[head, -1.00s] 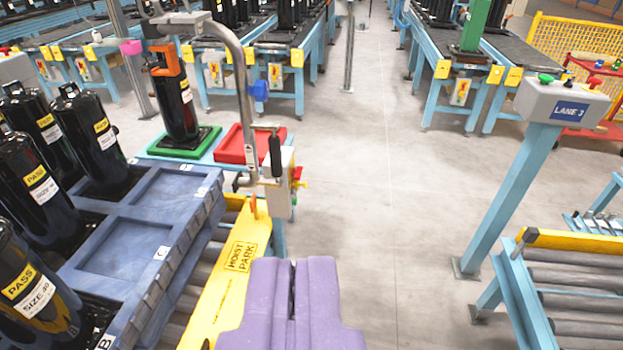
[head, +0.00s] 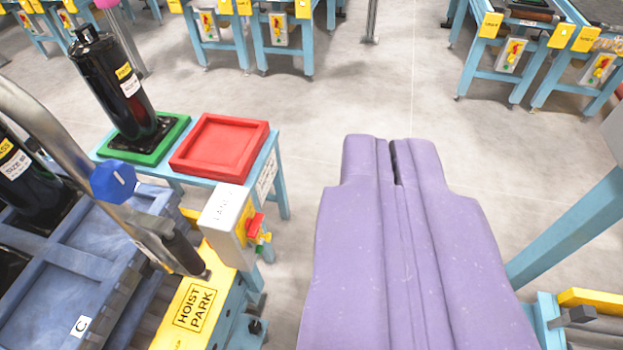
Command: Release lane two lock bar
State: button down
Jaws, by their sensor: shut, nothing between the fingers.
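My gripper (head: 391,150) is purple and shut, with nothing held. It is right of a lane end with a yellow HOIST PARK plate (head: 193,303). A pale control box, apparently marked LANE 2 (head: 226,214), stands beside that plate with a red part and yellow and green bits (head: 259,233) on its right side. The gripper is apart from the box in the picture. A grey curved hoist tube (head: 60,140) with a dark handle (head: 183,252) crosses at left. I cannot tell which part is the lane two lock bar.
A blue-grey pallet (head: 45,262) with black cylinders is at left. Behind the box, a light-blue stand carries a red tray (head: 219,147) and a green tray (head: 177,139) with a black cylinder (head: 112,85). A yellow bar (head: 597,297) is at lower right.

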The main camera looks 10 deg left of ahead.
aim_at(267, 238)
jog(key=i+l, duration=0.15)
jog(key=i, duration=0.35)
jog(key=i+l+z, duration=0.1)
jog(key=i, duration=0.45)
jog(key=l, duration=0.05)
